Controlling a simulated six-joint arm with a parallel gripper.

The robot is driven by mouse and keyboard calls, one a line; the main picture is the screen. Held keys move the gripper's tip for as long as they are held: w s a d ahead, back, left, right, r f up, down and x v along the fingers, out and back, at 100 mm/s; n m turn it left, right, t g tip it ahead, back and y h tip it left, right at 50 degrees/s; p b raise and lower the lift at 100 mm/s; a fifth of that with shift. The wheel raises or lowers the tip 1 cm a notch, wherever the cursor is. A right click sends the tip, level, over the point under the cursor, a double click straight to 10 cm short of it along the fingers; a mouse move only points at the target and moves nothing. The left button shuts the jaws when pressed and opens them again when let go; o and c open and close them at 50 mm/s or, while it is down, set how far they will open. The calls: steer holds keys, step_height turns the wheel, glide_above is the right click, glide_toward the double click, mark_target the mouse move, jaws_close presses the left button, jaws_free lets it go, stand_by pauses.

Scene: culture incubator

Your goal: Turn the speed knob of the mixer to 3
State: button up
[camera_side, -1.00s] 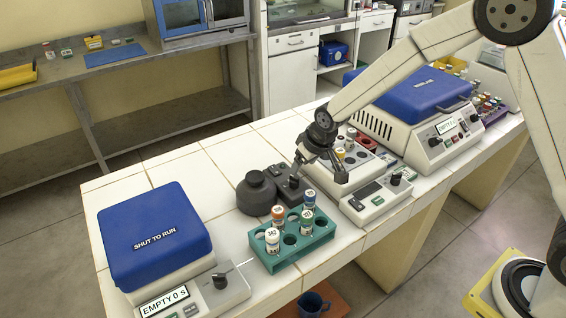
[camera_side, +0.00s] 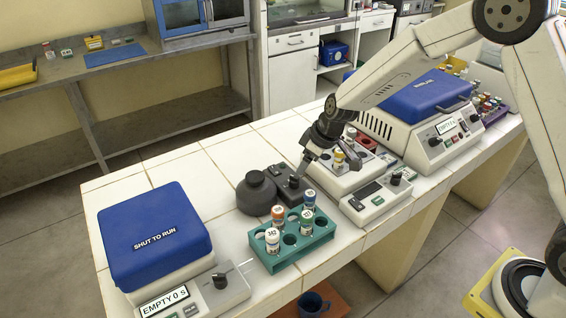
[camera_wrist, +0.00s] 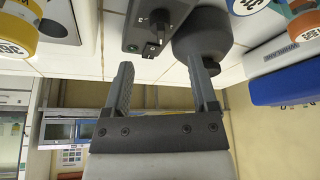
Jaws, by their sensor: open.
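The mixer (camera_side: 256,194) is a dark grey unit on the white tiled bench, with a round cup head beside a flat control box (camera_side: 281,173). Its black speed knob (camera_side: 294,181) stands on that box. In the wrist view the knob (camera_wrist: 160,17) is near the top middle, with a small switch and a green light below it; its dial setting is too small to read. My gripper (camera_side: 303,168) is open and empty, tilted down and left toward the control box. In the wrist view its fingertips (camera_wrist: 160,66) are apart, with the knob beyond them and no contact visible.
A teal rack (camera_side: 266,259) with several capped vials stands just in front of the mixer. A white device (camera_side: 375,199) with a dark knob is to the right. A blue-lidded machine (camera_side: 155,235) is at left, another (camera_side: 415,85) behind right. Bench tiles left of the mixer are clear.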

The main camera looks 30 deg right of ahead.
mark_target(296, 177)
steer(key=shift+w+f, duration=0.1)
steer(key=shift+f, duration=0.05)
steer(key=shift+x, duration=3.75)
jaws_close()
